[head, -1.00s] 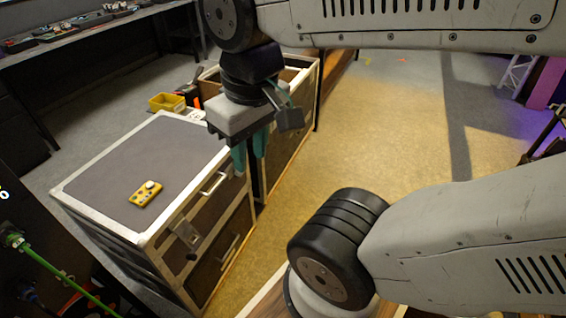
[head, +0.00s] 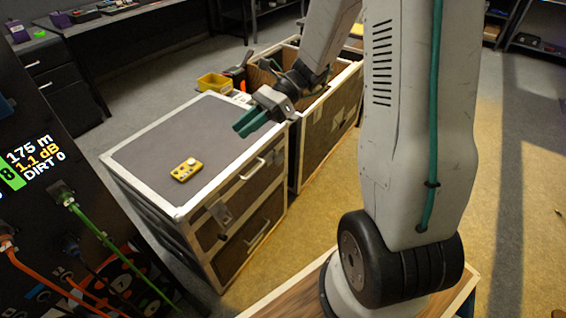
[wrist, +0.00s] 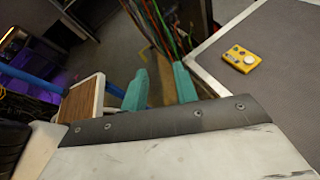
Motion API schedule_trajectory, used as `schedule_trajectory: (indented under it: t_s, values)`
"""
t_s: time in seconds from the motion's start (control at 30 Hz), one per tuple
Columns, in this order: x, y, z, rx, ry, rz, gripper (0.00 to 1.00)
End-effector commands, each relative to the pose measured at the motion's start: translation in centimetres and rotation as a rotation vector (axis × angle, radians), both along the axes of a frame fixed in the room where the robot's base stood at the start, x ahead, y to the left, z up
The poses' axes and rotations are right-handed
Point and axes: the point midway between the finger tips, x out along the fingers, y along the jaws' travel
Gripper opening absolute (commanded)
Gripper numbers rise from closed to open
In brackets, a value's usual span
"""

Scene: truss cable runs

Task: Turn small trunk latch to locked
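The small trunk (head: 150,142) has a dark grey top, pale metal edges and two front drawers with handles. A metal latch plate (head: 220,212) sits on its front face, near the left end of the upper drawer; I cannot tell its turn position. My gripper (head: 245,122) has teal fingers and hangs above the trunk's far right corner, pointing left, well apart from the latch. In the wrist view its two fingers (wrist: 159,88) stand apart with nothing between them. The latch does not show in the wrist view.
A yellow remote-like box (head: 187,170) lies on the trunk top. A larger open trunk (head: 328,110) stands behind to the right. A yellow bin (head: 214,83) is behind. A dark panel with cables (head: 70,190) stands at left. Floor right of the trunks is clear.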

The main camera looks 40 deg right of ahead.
Motion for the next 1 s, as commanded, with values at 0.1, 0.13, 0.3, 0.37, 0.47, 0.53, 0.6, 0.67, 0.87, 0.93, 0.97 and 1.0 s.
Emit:
schedule_trajectory:
  t_s: [0.1,0.13,0.3,0.37,0.47,0.53,0.6,0.67,0.87,0.93,0.97,1.0]
  values:
    - [3.4,-2.9,-4.0,0.155,0.183,-0.217,0.29]
    - [4.2,-3.7,-5.0,0.195,0.225,-0.271,0.29]
    - [7.5,-8.8,-11.6,0.428,0.463,-0.565,0.29]
    - [8.3,-10.8,-14.3,0.515,0.542,-0.667,0.29]
    - [8.8,-14.2,-19.2,0.666,0.670,-0.833,0.29]
    - [8.7,-16.3,-22.6,0.771,0.750,-0.938,0.29]
    - [8.3,-18.2,-25.9,0.867,0.816,-1.034,0.29]
    - [7.7,-19.6,-28.3,0.941,0.864,-1.103,0.29]
    - [6.1,-22.1,-33.6,1.100,0.955,-1.245,0.29]
    - [5.9,-22.4,-34.3,1.123,0.966,-1.262,0.29]
    - [6.0,-22.4,-34.4,1.128,0.968,-1.267,0.29]
    - [6.2,-22.3,-34.6,1.132,0.971,-1.270,0.29]
